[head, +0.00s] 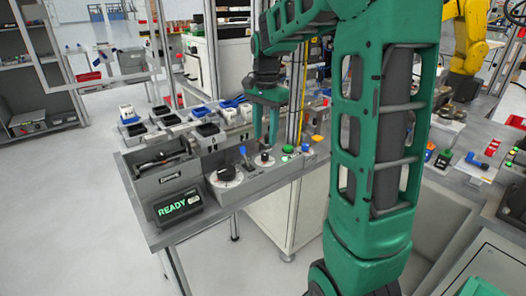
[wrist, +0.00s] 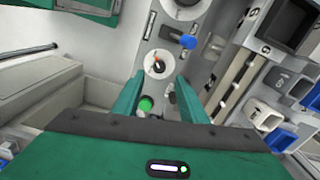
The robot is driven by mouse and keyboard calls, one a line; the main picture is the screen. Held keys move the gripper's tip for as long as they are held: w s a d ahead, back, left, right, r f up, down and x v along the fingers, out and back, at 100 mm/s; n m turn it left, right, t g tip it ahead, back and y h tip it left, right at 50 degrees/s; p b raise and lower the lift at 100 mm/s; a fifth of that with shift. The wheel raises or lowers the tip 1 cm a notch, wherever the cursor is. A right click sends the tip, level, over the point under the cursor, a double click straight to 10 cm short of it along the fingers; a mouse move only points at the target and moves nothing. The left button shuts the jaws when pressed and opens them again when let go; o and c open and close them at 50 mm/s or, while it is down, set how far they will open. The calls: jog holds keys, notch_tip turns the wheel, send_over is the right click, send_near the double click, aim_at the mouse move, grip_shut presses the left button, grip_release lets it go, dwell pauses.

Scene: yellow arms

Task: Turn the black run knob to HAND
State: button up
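A small black knob (head: 264,158) sits on a round white dial plate on the grey panel. In the wrist view the same knob (wrist: 157,66) shows an orange-tipped pointer; its position labels are too small to read. A larger black knob (head: 226,173) on a white dial is nearer the READY display; I cannot read which is the run knob. My gripper (head: 266,142) is over the small knob, pointing down. In the wrist view my gripper (wrist: 159,80) has its two green fingers apart, with nothing between the tips; the small knob lies just beyond them.
A blue lever (head: 243,151) stands beside the small knob, and a green button (head: 288,149) is on its other side. A READY display (head: 178,206) and a grey tray (head: 160,167) stand at the left. Several small bins (head: 205,130) line the table behind.

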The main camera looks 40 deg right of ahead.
aim_at(265, 153)
notch_tip(265, 153, down, 7)
jog(key=shift+r, duration=0.2)
grip_shut()
